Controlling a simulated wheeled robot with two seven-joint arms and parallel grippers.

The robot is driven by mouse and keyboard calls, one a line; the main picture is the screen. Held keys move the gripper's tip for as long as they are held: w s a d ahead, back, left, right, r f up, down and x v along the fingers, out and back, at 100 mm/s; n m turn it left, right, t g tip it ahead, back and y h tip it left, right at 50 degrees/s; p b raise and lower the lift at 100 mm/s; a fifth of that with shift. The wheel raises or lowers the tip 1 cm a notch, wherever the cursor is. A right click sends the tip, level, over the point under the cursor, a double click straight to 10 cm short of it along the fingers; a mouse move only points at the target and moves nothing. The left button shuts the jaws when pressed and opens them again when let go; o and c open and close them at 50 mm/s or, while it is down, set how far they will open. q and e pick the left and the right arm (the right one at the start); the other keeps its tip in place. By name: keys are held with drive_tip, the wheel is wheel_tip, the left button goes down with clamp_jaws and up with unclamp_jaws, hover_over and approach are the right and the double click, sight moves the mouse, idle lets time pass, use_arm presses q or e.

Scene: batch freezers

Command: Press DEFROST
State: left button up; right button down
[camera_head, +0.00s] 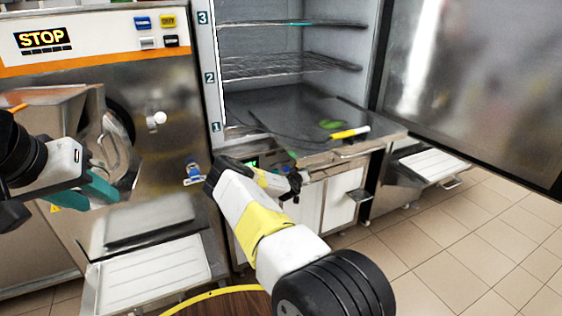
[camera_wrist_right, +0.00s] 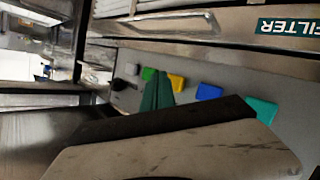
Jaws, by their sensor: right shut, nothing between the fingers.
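No label reading DEFROST is legible. In the right wrist view a grey control panel carries a row of coloured buttons: green (camera_wrist_right: 148,73), yellow (camera_wrist_right: 177,83), blue (camera_wrist_right: 208,91) and teal (camera_wrist_right: 261,109). My right gripper's green fingers (camera_wrist_right: 157,92) are shut and empty, in front of the panel beside the green and yellow buttons; I cannot tell if they touch it. In the head view my right arm reaches to the panel below the open cabinet, by a small green display (camera_head: 252,164), and hides part of it. My left gripper (camera_head: 100,188) has teal fingers; their opening is unclear.
The open cabinet has wire shelves (camera_head: 290,66) numbered 1 to 3, with its door (camera_head: 470,85) swung right. A yellow-and-white tool (camera_head: 348,133) lies on its bottom shelf. A machine with a STOP sign (camera_head: 42,39) stands left. A FILTER label (camera_wrist_right: 287,27) is near the panel.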

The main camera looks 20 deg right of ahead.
drive_tip(key=shift+s, duration=0.1)
drive_tip(key=shift+s+d, duration=0.15)
drive_tip(key=shift+s, duration=2.25)
